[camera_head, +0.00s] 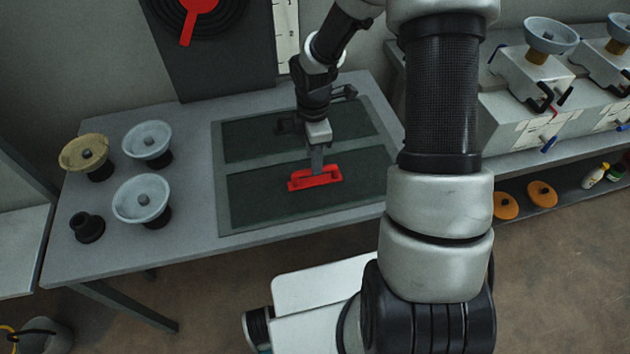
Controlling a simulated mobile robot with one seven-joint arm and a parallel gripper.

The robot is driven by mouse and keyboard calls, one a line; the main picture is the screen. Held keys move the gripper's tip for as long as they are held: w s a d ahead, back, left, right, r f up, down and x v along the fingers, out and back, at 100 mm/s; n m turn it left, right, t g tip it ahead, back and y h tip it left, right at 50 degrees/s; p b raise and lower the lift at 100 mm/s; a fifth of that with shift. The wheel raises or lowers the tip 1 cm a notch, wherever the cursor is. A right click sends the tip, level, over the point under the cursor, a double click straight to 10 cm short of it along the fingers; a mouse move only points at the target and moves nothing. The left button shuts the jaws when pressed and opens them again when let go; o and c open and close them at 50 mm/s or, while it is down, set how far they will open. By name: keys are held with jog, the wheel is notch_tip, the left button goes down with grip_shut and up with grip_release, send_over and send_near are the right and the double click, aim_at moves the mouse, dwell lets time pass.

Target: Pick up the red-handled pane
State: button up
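The red-handled pane (250,205) is a dark green panel in the front half of a grey frame (221,160) lying flat on the table. Its red handle (315,178) stands on the pane's middle. My gripper (317,168) reaches down from behind to the handle, its fingers overlapping the handle's upper middle. I cannot tell whether the fingers touch it or close around it. A second dark pane (245,142) fills the back half of the frame, with a dark handle-like part (287,125) partly hidden by my arm.
Several bowl-shaped cups on dark bases, including a yellow one (84,151), and a small black part (87,228) stand left on the table (185,230). A dark board with a red pointer (197,15) stands behind. White machines (530,75) line the right bench. My arm hides the table's right edge.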

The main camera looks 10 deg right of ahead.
jog(key=f, duration=0.5)
jog(key=shift+s+f, duration=0.1)
jog(key=shift+s, duration=0.15)
grip_shut()
jog(key=shift+w, duration=0.1)
dwell(1.1)
